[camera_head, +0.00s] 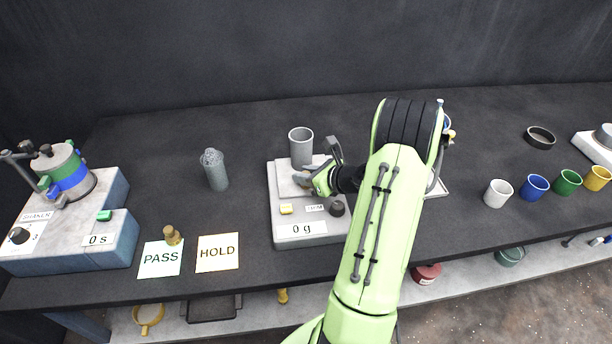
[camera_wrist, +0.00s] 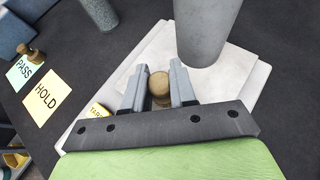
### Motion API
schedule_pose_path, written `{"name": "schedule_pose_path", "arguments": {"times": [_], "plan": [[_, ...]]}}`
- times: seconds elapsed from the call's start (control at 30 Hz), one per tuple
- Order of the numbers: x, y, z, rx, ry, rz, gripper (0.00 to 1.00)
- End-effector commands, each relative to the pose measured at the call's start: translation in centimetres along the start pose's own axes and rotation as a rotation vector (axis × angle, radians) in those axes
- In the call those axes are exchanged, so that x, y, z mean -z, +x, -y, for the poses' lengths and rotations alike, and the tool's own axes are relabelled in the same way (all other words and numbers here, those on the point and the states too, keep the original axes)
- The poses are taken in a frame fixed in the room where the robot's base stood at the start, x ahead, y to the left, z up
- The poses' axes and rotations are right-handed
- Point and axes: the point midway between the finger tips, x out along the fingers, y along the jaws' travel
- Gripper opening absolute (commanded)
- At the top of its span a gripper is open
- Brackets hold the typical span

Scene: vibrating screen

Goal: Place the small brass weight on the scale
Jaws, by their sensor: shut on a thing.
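The small brass weight (camera_wrist: 160,88) is between the two grey fingers of my gripper (camera_wrist: 160,90) in the wrist view. My gripper (camera_head: 306,179) is shut on it and is over the scale's pale plate. The scale (camera_head: 282,190) reads 0 g; its plate also shows in the wrist view (camera_wrist: 234,80). A gap between weight and plate cannot be judged. In the head view the weight is largely hidden by the gripper.
A grey cylinder cup (camera_head: 301,148) stands on the back of the scale plate, close to my gripper. A granular-topped grey cylinder (camera_head: 215,172) stands left. A brass stamp-like piece (camera_head: 172,236) stands by the PASS card (camera_head: 159,262). Coloured cups stand right.

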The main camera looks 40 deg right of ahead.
Motion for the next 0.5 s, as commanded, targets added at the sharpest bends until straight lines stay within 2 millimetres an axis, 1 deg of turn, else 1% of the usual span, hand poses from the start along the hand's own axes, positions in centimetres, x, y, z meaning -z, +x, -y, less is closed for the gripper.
{"name": "schedule_pose_path", "arguments": {"times": [0.13, 0.17, 0.3, 0.5], "plan": [[0.28, 0.15, 0.0, 0.0, 0.0, 0.0, 0.0], [0.27, 0.14, 0.01, 0.0, 0.0, 0.0, 0.29], [0.22, 0.12, 0.01, 0.0, 0.0, 0.0, 0.5], [0.21, 0.11, 0.01, 0.0, 0.001, 0.0, 0.51]]}}
